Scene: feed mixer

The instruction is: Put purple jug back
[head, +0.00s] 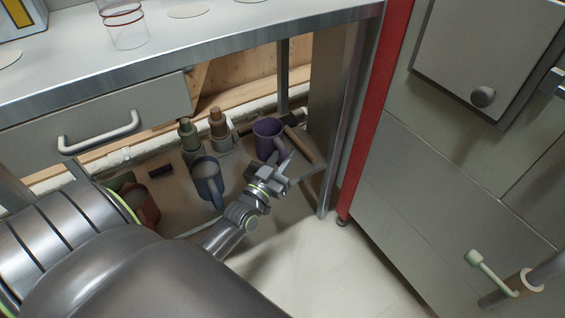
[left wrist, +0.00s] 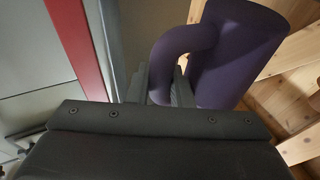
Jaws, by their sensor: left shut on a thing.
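The purple jug (head: 268,139) is at the right end of the low shelf under the counter. In the left wrist view the purple jug (left wrist: 235,60) fills the upper right, its handle turned toward my gripper. My left gripper (head: 283,168) is shut on the jug's handle; in the left wrist view its fingers (left wrist: 160,85) sit at the handle loop. The jug looks close to upright. I cannot tell whether its base touches the shelf. My right gripper is not in view.
A blue-grey jug (head: 206,178) and a reddish jug (head: 143,205) stand left on the shelf (head: 180,213). Two bottles, green (head: 189,136) and brown (head: 218,124), stand behind. The counter (head: 200,52) overhangs; a metal leg (head: 333,170) and red post (head: 372,110) border the right.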

